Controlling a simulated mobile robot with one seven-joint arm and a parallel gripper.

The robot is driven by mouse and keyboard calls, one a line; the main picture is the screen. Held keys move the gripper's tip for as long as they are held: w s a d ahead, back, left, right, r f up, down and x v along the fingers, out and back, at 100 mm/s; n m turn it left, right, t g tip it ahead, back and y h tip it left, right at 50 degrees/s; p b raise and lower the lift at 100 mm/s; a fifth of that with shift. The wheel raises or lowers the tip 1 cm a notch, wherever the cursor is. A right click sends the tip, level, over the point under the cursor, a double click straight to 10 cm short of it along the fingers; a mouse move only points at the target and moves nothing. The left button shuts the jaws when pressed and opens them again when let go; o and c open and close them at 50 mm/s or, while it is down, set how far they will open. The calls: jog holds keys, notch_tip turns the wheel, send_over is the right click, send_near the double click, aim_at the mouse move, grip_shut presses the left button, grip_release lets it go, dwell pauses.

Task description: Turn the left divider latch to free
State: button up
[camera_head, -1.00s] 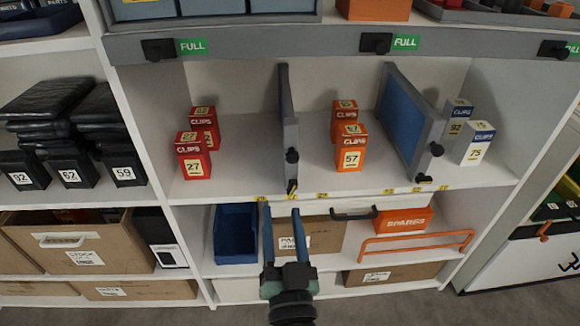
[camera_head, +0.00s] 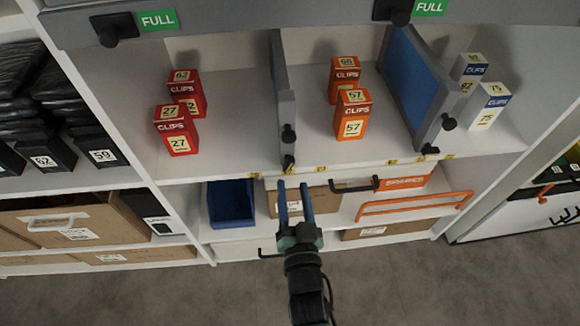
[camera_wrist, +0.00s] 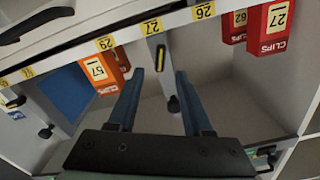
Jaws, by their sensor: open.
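The left divider (camera_head: 284,100) is a grey upright panel on the clips shelf. A black latch (camera_head: 289,162) sits at the foot of its front end, standing roughly upright, with a black knob (camera_head: 289,135) above it. In the wrist view, turned about, the latch (camera_wrist: 160,57) and the knob (camera_wrist: 173,104) show between my fingers. My gripper (camera_head: 294,188) is open and empty, its blue fingertips just below and in front of the shelf edge near the latch. In the wrist view my gripper (camera_wrist: 160,76) lines up with the divider; no contact can be made out.
Red clips boxes (camera_head: 177,132) stand left of the divider, orange ones (camera_head: 352,115) right. The right divider (camera_head: 412,85) has its own latch (camera_head: 430,149), lying sideways. Below are a blue bin (camera_head: 231,205), a black handle (camera_head: 354,186) and an orange rail (camera_head: 413,205).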

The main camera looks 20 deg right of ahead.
aim_at(290, 167)
jog(key=shift+x, duration=3.1)
grip_shut()
